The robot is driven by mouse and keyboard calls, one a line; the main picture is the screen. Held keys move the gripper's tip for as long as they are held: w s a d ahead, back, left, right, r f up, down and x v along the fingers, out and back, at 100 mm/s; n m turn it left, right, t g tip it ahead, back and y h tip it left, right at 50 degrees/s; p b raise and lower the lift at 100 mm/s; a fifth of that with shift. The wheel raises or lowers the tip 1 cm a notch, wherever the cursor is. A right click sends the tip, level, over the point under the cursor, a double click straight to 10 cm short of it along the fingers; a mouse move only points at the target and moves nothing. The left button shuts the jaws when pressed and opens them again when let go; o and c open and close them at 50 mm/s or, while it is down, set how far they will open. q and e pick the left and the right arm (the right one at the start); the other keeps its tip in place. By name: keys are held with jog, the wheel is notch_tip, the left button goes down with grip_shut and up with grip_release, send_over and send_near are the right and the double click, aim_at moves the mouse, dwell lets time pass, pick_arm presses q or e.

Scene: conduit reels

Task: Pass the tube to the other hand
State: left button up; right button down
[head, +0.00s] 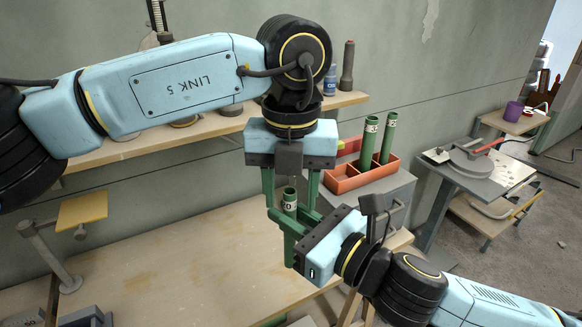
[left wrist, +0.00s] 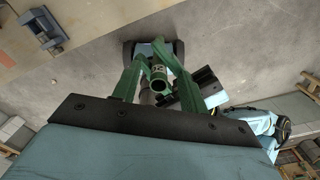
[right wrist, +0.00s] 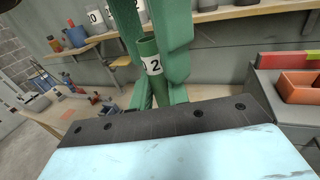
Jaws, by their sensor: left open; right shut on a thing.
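The green tube (head: 289,203) with a white numbered label stands roughly upright in the air in front of the wall. My right gripper (head: 290,228) comes from the lower right and is shut on the tube. The tube also shows in the right wrist view (right wrist: 149,62), between green fingers. My left gripper (head: 290,190) points down from above, its open fingers on either side of the tube's top end. The left wrist view looks down onto the tube's open mouth (left wrist: 159,86) between the left fingers. Whether a left finger touches the tube I cannot tell.
A red-orange tray (head: 345,184) at the right holds two more green tubes (head: 388,138). A wooden workbench (head: 150,255) lies below, largely clear. A wall shelf (head: 130,150) runs behind my left arm. A yellow-topped stand (head: 82,209) is at the left.

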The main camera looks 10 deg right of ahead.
pick_arm(q)
jog(key=shift+f, duration=0.25)
jog(key=c, duration=0.9)
grip_shut()
pick_arm(e)
jog(key=c, duration=1.3)
grip_release()
